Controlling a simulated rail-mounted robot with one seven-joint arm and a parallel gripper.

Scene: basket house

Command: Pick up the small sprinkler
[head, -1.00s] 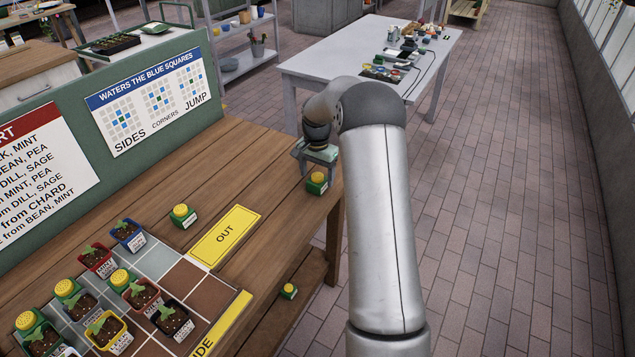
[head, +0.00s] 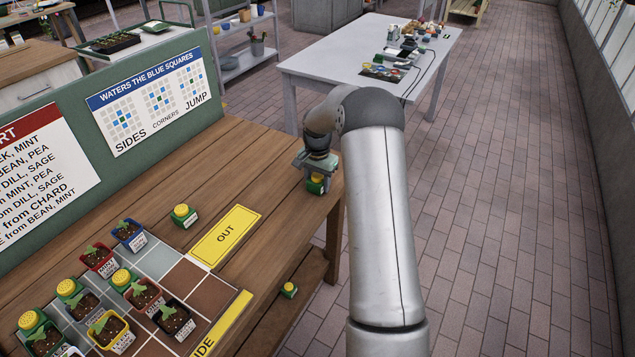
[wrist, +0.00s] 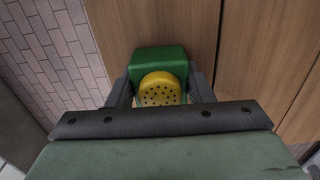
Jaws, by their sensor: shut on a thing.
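A small sprinkler (head: 316,184), a green block with a yellow top, is at the right edge of the wooden bench in the head view. In the wrist view the sprinkler (wrist: 160,88) shows a yellow dome with dark holes on a green body. My gripper (head: 316,176) is above and around it, with one finger on each side; the gripper (wrist: 160,92) is shut on it. Whether its base touches the bench cannot be told. Another sprinkler (head: 184,215) stands near the OUT sign, and one (head: 290,289) sits on the lower shelf.
The bench (head: 262,160) is clear left of my gripper. Potted plants and more sprinklers stand on the tiled grid (head: 205,297) at lower left. A yellow OUT sign (head: 226,236) lies on the bench. A green board (head: 210,93) stands behind. The bench's right edge is close.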

